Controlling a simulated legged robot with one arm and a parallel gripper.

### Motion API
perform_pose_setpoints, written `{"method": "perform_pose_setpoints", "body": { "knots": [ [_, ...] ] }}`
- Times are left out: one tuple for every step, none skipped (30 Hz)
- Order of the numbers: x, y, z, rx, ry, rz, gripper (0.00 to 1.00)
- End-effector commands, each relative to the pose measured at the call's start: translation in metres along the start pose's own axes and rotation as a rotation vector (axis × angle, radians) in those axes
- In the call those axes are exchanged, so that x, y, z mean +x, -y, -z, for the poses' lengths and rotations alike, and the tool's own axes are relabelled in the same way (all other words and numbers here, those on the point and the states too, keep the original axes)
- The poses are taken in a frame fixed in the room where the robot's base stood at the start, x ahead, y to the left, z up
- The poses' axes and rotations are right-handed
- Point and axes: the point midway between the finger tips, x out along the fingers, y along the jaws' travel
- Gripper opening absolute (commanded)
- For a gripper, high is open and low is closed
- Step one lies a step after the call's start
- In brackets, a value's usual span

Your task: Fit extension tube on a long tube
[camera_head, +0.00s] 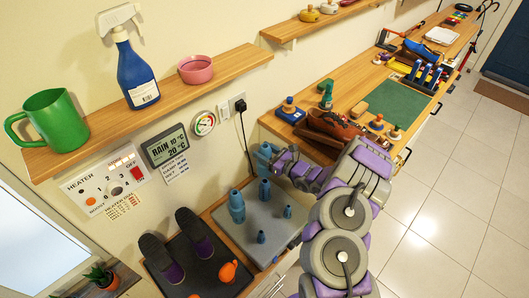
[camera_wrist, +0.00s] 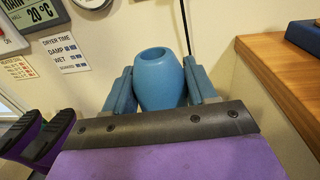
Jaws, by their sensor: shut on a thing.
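My gripper (camera_head: 267,160) is shut on a blue, barrel-shaped hollow tube (camera_wrist: 160,80). In the wrist view its round open end faces up between the two blue-grey fingers. In the head view the gripper is above the back right part of a grey board (camera_head: 272,249). Several blue tubes stand upright on this board. A tall, thick one (camera_head: 237,212) is at the back left, and a slimmer tall one (camera_head: 264,193) is just below my gripper. Two short ones, front (camera_head: 261,237) and right (camera_head: 287,212), are lower. The held tube's lower end is hidden in the wrist view.
Two dark upright shoe forms (camera_head: 160,256) stand on a black tray to the left, near an orange item (camera_head: 229,271). A wooden counter (camera_head: 274,121) with tools and a brown shoe (camera_head: 333,124) is at the right. A power cable (camera_head: 243,130) hangs on the wall behind.

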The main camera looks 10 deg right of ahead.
Motion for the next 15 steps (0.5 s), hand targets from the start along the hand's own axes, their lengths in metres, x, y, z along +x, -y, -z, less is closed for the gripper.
{"method": "perform_pose_setpoints", "body": {
  "knots": [
    [0.0001, 0.0001, -0.0002, 0.000, 0.000, 0.000, 0.26],
    [0.0001, 0.0001, -0.0003, 0.000, 0.000, 0.000, 0.26],
    [0.0001, 0.0000, -0.0002, 0.000, 0.000, 0.000, 0.26],
    [0.0001, 0.0000, -0.0003, 0.000, 0.000, 0.000, 0.26],
    [0.0001, 0.0000, -0.0003, 0.000, 0.000, 0.000, 0.26],
    [0.0001, 0.0000, -0.0002, 0.000, 0.000, 0.000, 0.26],
    [0.0001, 0.0000, 0.0000, 0.000, 0.001, 0.000, 0.26],
    [0.0001, 0.0000, 0.0005, 0.000, 0.000, 0.000, 0.26],
    [0.0002, 0.0000, 0.0012, 0.000, 0.001, 0.000, 0.26],
    [0.0002, 0.0000, 0.0020, 0.000, 0.001, 0.000, 0.26],
    [0.0002, 0.0000, 0.0027, 0.000, 0.001, 0.000, 0.26],
    [0.0003, 0.0000, 0.0037, 0.000, 0.001, 0.000, 0.26],
    [0.0003, 0.0001, 0.0043, 0.000, 0.001, 0.000, 0.26],
    [0.0003, 0.0001, 0.0050, 0.000, 0.001, 0.000, 0.26],
    [0.0003, 0.0000, 0.0059, 0.000, 0.001, 0.000, 0.26]
  ]
}}
